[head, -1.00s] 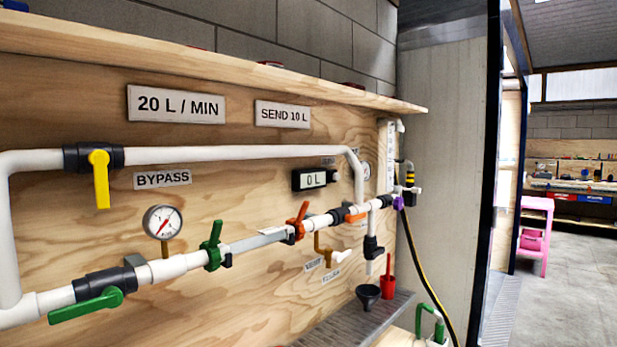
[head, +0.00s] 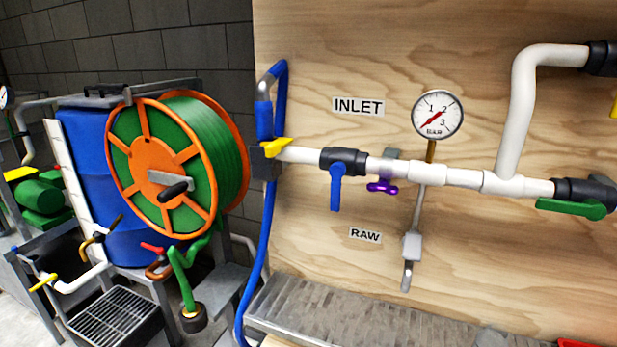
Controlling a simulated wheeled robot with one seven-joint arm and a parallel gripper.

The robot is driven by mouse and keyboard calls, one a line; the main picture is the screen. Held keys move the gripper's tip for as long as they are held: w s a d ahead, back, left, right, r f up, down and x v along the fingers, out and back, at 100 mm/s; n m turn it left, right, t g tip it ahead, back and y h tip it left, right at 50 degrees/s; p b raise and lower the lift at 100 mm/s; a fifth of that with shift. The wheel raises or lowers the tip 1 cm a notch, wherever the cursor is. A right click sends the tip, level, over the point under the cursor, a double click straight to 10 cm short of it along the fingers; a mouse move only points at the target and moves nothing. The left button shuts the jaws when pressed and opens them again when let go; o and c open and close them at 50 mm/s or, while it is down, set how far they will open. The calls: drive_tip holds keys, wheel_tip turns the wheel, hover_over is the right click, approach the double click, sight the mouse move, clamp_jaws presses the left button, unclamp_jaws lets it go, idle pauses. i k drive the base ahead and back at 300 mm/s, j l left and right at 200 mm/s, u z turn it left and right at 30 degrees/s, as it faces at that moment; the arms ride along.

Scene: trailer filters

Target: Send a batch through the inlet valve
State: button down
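The INLET label (head: 358,107) is on the plywood panel above the white pipe (head: 450,176). Below the label, a dark valve body with a blue lever (head: 337,187) sits on the pipe. The blue lever hangs down, across the pipe's line. Left of it, a yellow handle (head: 273,149) is at the pipe's end, where the blue hose (head: 266,230) joins. A round gauge (head: 437,114) marked BAR stands above the pipe, its needle toward the low end. The flow display is out of view now. My gripper is not in view.
A small purple handle (head: 381,187) and a green lever (head: 571,209) are further right along the pipe. A RAW label (head: 365,235) is below. A green hose reel (head: 178,165) and blue barrel (head: 85,180) stand at the left. A grey ledge (head: 320,310) runs under the panel.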

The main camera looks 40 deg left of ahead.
sight(337, 172)
drive_tip(key=u, duration=1.05)
